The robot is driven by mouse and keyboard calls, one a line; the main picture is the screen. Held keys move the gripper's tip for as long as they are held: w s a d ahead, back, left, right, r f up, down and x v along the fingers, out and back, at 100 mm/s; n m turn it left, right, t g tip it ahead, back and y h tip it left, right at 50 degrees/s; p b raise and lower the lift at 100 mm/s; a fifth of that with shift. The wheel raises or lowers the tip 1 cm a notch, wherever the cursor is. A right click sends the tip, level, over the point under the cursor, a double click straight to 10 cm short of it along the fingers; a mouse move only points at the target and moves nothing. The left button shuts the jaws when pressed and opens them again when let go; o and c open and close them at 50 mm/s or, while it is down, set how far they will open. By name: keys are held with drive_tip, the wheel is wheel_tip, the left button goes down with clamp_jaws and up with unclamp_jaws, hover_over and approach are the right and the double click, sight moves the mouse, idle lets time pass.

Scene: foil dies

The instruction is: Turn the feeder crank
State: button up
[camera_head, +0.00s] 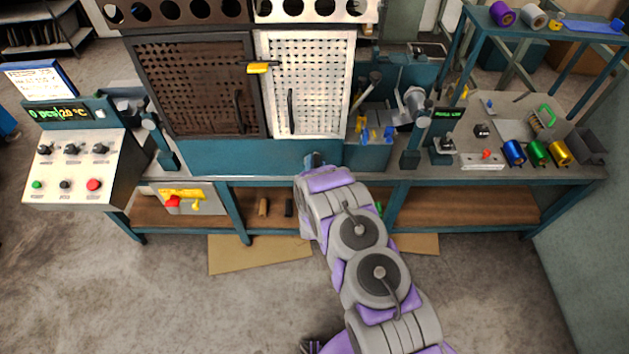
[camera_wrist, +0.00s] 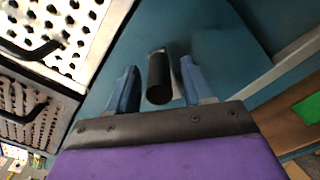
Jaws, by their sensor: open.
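My gripper (camera_head: 315,160) is at the front of the teal machine body, low and right of its middle. In the wrist view my gripper (camera_wrist: 158,70) is open, with its two blue fingers spread. A black cylindrical handle (camera_wrist: 159,82), which looks like the crank handle, stands between the fingers. Gaps show on both sides of it, so it does not look gripped. A small light metal part shows at its far end. The rest of the crank cannot be made out. In the head view my arm and gripper hide the handle.
A dark perforated door (camera_head: 190,85) and a white perforated door (camera_head: 310,85) are above my gripper. A control panel (camera_head: 80,165) stands at left. Blue, green and gold foil rolls (camera_head: 538,152) sit at right. A wooden lower shelf (camera_head: 465,207) runs beneath the bench.

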drive_tip(key=s+p, duration=0.1)
drive_tip(key=s, duration=1.6)
drive_tip(key=shift+a, duration=0.25)
